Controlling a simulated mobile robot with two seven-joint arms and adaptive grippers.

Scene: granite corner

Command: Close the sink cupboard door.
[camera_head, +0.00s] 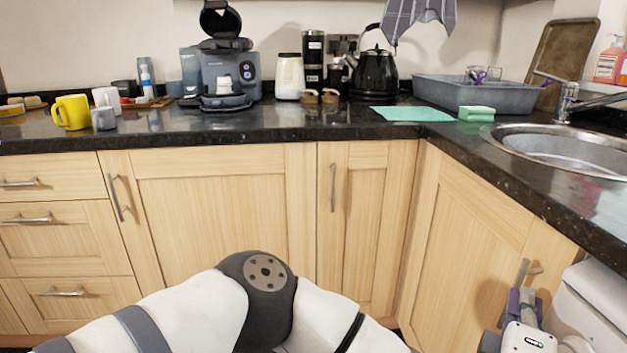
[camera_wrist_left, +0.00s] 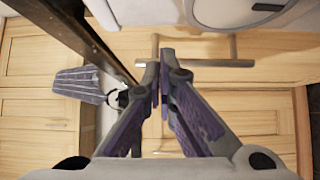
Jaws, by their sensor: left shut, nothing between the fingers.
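The sink cupboard door (camera_head: 465,235) is pale wood, under the counter at the right in the head view. It looks flush or nearly flush with its frame, but I cannot tell whether a small gap remains. Its metal bar handle (camera_head: 535,268) is near the door's right edge. My left gripper (camera_head: 521,292) is beside the handle, fingers shut and empty. In the left wrist view its fingertips (camera_wrist_left: 159,80) are together close to the bar handle (camera_wrist_left: 215,62), over the wooden door face (camera_wrist_left: 240,90). I cannot tell whether they touch it. My right gripper is not in view.
A white appliance (camera_head: 592,300) stands right of the door, close to my left gripper. The dark counter (camera_head: 555,190) with the steel sink (camera_head: 560,148) overhangs above. A closed corner cupboard (camera_head: 360,230) is to the left. A hanging cloth (camera_head: 418,18) is above the counter.

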